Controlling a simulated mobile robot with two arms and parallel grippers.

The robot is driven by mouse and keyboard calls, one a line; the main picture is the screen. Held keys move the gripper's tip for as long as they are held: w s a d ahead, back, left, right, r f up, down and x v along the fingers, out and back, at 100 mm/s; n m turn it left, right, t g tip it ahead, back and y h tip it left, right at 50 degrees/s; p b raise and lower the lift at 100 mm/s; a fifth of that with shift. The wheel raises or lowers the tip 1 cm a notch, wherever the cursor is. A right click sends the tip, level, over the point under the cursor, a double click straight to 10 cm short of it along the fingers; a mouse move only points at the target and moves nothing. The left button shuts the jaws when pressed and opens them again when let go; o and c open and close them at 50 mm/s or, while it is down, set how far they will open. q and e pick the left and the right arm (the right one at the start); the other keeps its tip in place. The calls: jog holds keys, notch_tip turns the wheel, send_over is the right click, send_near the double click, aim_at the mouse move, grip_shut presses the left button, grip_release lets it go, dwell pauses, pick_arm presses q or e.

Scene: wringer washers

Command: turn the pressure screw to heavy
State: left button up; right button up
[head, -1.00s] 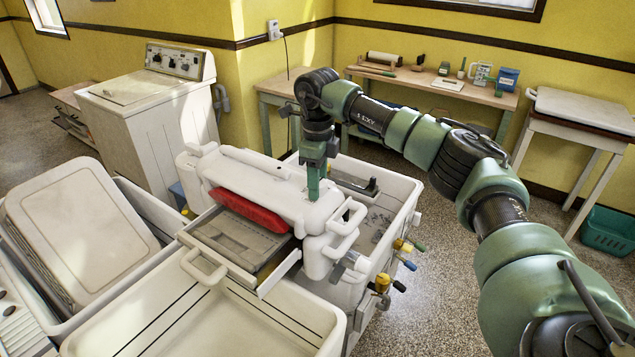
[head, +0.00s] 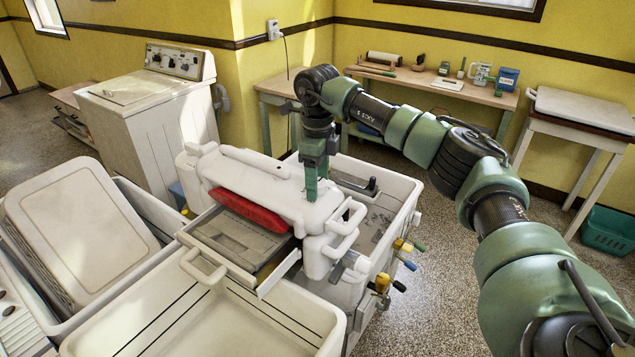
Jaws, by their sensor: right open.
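The white wringer head (head: 262,178), with a red bar (head: 247,210) along its front, stands across the washer tub (head: 397,200). My right gripper (head: 312,190) points straight down at the right part of the wringer's top. It is open, its green fingers at or just above the white housing; I cannot tell if they touch it. I cannot make out the pressure screw; the fingers may hide it. My left gripper is out of view.
A tray (head: 238,242) juts out below the red bar. Handles and coloured valves (head: 382,283) stick out on the tub's right side. Basins (head: 190,325) fill the front left. A workbench (head: 490,97) stands behind my right arm.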

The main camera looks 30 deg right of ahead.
notch_tip(320, 180, up, 6)
jog(key=shift+r+b, duration=0.25)
jog(key=shift+b, duration=0.65)
jog(key=shift+r, duration=0.45)
jog(key=shift+f, duration=0.1)
